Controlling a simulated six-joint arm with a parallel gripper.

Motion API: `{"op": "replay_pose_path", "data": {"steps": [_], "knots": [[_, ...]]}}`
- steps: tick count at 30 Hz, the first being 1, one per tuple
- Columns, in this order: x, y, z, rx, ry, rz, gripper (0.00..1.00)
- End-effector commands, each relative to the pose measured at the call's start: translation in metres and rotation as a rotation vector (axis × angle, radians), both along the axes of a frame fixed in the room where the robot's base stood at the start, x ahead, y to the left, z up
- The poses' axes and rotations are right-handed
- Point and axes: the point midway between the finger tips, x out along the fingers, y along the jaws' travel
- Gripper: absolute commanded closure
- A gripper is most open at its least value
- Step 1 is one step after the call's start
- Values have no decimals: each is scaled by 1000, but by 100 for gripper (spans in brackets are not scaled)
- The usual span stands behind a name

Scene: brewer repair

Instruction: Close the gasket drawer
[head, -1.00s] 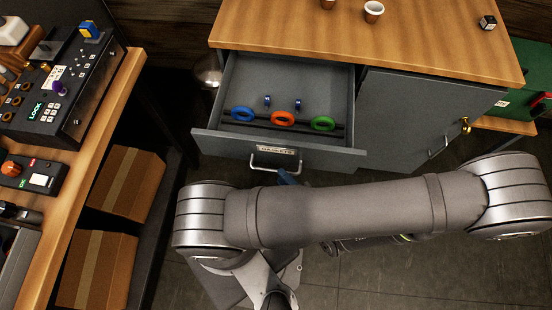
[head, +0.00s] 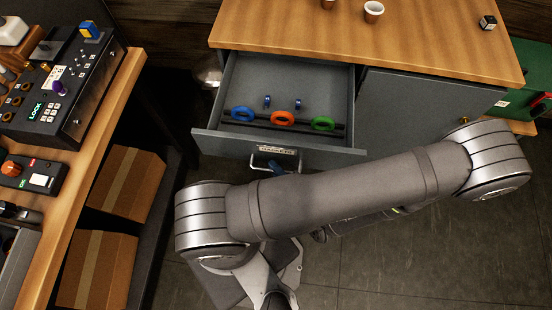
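The gasket drawer (head: 230,145) is pulled out of the grey cabinet under the wooden top. Inside it, a blue ring (head: 242,113), an orange ring (head: 283,118) and a green ring (head: 323,123) sit in a row, with two small blue pieces behind them. A metal handle (head: 262,160) is on the drawer's front, below a label plate. My arm crosses in front of the drawer. A small blue part, perhaps the tip of my gripper (head: 277,167), shows beside the handle; the rest is hidden behind my arm, so I cannot tell its opening or contact.
A closed-looking cabinet door (head: 400,105) is right of the drawer. At left, a workbench (head: 120,90) carries control panels, with cardboard boxes (head: 125,183) below.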

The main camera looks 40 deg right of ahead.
Motion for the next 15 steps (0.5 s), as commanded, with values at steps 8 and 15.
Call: {"op": "replay_pose_path", "data": {"steps": [8, 15], "knots": [[1, -1, 1, -1, -2, 0, 100], [15, -14, 1, -2, -2, 5, 100]]}}
